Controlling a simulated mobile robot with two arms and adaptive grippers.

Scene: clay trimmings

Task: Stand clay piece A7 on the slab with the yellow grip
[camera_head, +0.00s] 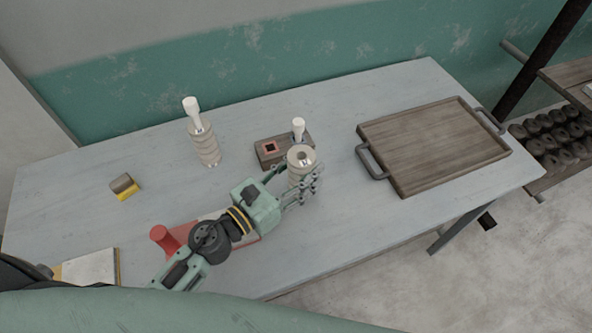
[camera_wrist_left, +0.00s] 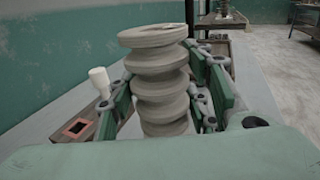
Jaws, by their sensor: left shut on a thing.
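My left gripper (camera_head: 303,184) is shut around a beige ribbed clay piece (camera_head: 300,158), which stands upright between the fingers. It also shows in the left wrist view (camera_wrist_left: 158,80), with a wide flat top and stacked rounded rings. No A7 mark is readable on it, and I cannot tell whether its base touches the table. A pale slab (camera_head: 92,268) with a yellowish edge lies at the lower left, partly hidden by my own body. Another slab (camera_head: 252,237) with a red upright grip (camera_head: 163,238) lies under my left arm. My right gripper is not in view.
A second ribbed clay piece (camera_head: 206,150) with a white-topped tool stands at the back. A wooden block (camera_head: 268,160) with a square hole and a white-handled tool (camera_head: 298,130) is behind my gripper. A small brown-and-yellow block (camera_head: 124,187) lies left. A wooden tray (camera_head: 432,145) fills the right.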

